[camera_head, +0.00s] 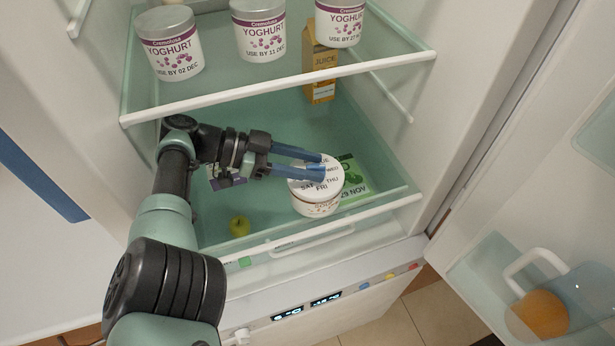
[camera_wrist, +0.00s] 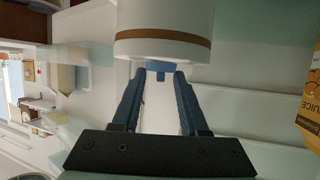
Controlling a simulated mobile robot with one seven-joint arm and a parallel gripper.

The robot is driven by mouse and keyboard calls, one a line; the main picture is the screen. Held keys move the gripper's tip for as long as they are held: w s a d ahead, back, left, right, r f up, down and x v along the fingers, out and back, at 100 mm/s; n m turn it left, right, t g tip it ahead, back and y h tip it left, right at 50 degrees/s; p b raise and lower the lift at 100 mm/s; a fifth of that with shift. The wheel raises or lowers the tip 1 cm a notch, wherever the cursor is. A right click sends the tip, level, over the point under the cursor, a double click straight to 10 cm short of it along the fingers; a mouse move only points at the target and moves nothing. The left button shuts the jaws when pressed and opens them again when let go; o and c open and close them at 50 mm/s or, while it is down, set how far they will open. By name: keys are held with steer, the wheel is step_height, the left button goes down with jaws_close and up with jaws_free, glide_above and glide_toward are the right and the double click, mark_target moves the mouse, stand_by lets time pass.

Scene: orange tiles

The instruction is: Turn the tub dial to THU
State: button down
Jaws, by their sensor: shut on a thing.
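The tub (camera_head: 316,208) is white and round and stands on the lower fridge shelf. Its lid dial (camera_head: 307,186) has day names around the top; THU, FRI, SAT and WED can be read, others are partly covered. My gripper (camera_head: 322,164) reaches in from the left, its blue fingers over the lid. In the wrist view the tub (camera_wrist: 165,22) fills the top centre, with a brown band. There my gripper (camera_wrist: 160,76) is shut on a small blue knob (camera_wrist: 156,67) at the lid. Which day the dial points to cannot be told.
Yoghurt tubs (camera_head: 261,30) stand on the shelf above, whose front edge (camera_head: 290,82) overhangs my arm. A juice carton (camera_head: 320,65) stands behind. The open door holds a jug (camera_head: 541,312).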

steer(key=shift+w+f+m+g+b, duration=0.25)
steer(key=shift+m+g+b, duration=0.4)
steer(key=shift+b, duration=3.25)
steer(key=shift+s+r+m+g+b, duration=0.3)
steer(key=shift+g+b, duration=0.15)
steer(key=shift+b, duration=1.9)
steer(key=shift+c, duration=2.3)
jaws_free()
steer(key=p, duration=0.5)
steer(key=shift+w+r+t, duration=0.15)
steer(key=shift+r+t, duration=0.15)
steer(key=shift+r, duration=0.05)
steer(key=n+t+p, duration=0.1)
steer(key=p, duration=0.5)
steer(key=n+t+p, duration=0.1)
steer(key=p, duration=0.5)
steer(key=shift+s+n, duration=0.2)
steer(key=shift+n, duration=0.05)
steer(key=n+t+p, duration=0.1)
steer(key=p, duration=0.3)
steer(key=n+t+p, duration=0.1)
steer(key=p, duration=0.3)
steer(key=shift+s+d+t+y+p, duration=0.2)
steer(key=shift+t+y+p, duration=0.1)
steer(key=shift+y, duration=0.1)
